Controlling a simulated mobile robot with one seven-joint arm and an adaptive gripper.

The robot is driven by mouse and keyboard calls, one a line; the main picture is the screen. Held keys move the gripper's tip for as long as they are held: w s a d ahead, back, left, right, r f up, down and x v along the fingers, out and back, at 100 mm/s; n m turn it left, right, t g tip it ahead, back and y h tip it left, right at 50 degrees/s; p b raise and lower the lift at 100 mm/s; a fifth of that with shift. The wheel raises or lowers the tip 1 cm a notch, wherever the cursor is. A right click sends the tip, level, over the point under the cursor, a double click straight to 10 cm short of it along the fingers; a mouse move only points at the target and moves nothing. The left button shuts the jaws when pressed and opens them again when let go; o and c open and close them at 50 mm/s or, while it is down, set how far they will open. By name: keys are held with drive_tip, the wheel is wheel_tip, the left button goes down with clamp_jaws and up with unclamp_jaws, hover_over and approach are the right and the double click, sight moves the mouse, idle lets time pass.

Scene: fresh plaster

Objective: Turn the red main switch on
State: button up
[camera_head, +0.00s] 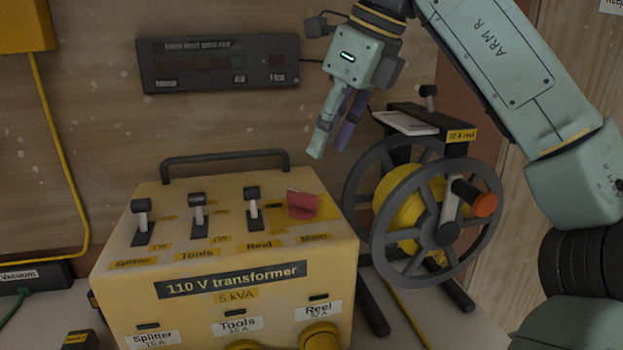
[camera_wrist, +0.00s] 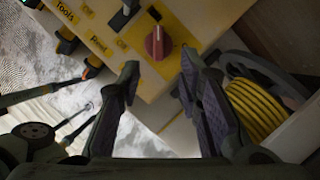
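The red main switch (camera_head: 302,205) is a rotary knob on a yellow plate at the right of the transformer's top, above the label "Main". The yellow 110 V transformer (camera_head: 125,290) also carries three grey toggle levers (camera_head: 198,212) labelled Splitter, Tools and Reel. My gripper (camera_head: 333,138) is above and behind the knob, pointing down, apart from it. In the wrist view the red knob (camera_wrist: 158,43) lies beyond and between the spread fingers of my gripper (camera_wrist: 157,85). The fingers are open and empty.
A cable reel (camera_head: 403,205) with black wheels and an orange-ended crank stands right of the transformer. A black carrying handle (camera_head: 225,155) rises behind the switches. A dark indicator panel (camera_head: 217,63) hangs on the wall. A yellow cable (camera_head: 58,150) runs down at left.

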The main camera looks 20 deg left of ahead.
sight(303, 193)
drive_tip(key=p+x, duration=0.1)
drive_tip(key=x, duration=0.9)
drive_tip(key=shift+s, duration=0.1)
drive_tip(key=shift+c, duration=0.5)
clamp_jaws()
